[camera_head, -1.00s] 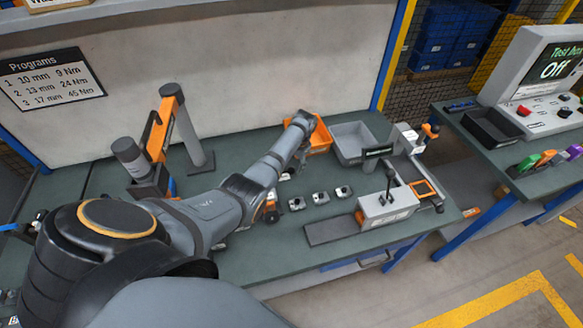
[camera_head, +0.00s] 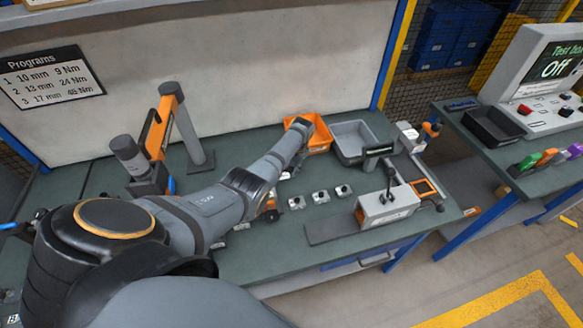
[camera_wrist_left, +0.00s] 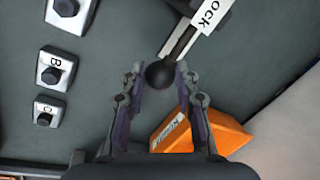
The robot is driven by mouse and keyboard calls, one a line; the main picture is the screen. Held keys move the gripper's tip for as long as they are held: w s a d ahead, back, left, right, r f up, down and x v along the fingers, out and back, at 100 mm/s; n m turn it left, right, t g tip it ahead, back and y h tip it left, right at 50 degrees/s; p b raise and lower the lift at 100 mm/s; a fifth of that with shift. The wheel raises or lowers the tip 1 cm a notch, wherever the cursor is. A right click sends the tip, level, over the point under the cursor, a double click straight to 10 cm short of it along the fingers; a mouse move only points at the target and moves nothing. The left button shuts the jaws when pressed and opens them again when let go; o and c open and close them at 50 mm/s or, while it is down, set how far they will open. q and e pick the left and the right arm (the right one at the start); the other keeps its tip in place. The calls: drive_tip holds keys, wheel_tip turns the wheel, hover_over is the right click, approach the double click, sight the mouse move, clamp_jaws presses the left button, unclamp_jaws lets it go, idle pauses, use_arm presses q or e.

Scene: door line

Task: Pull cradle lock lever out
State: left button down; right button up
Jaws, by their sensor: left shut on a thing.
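The cradle lock lever shows in the left wrist view as a slim bar with a white label ending in "ock" (camera_wrist_left: 210,16) and a round black knob (camera_wrist_left: 160,73) at its end. My left gripper (camera_wrist_left: 160,82) has its two fingertips on either side of that knob and is shut on it. In the head view my left arm reaches across the bench and covers most of the gripper and the lever. The rest of the cradle cannot be made out. My right gripper is not in view.
Small grey blocks stand in a row, with B (camera_wrist_left: 55,69) and C (camera_wrist_left: 48,110) readable. An orange bin (camera_head: 319,138) and a grey bin (camera_head: 351,139) stand behind. A grey box with a black lever (camera_head: 388,207) stands to the right. The bench front (camera_head: 270,265) is clear.

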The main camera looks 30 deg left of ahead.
use_arm(q)
drive_tip(key=shift+w+d+f+b, duration=0.2)
drive_tip(key=shift+w+d+b, duration=0.85)
drive_tip(key=shift+b, duration=0.55)
drive_tip(key=shift+a+r, duration=0.1)
drive_tip(key=shift+r, duration=0.15)
drive_tip(key=c, duration=1.3)
unclamp_jaws()
drive_tip(key=o, duration=0.3)
drive_tip(key=shift+w, duration=0.1)
wheel_tip(320, 180, up, 12)
drive_tip(key=d, duration=0.2)
drive_tip(key=shift+d+f, duration=0.15)
drive_tip(key=shift+d, duration=0.1)
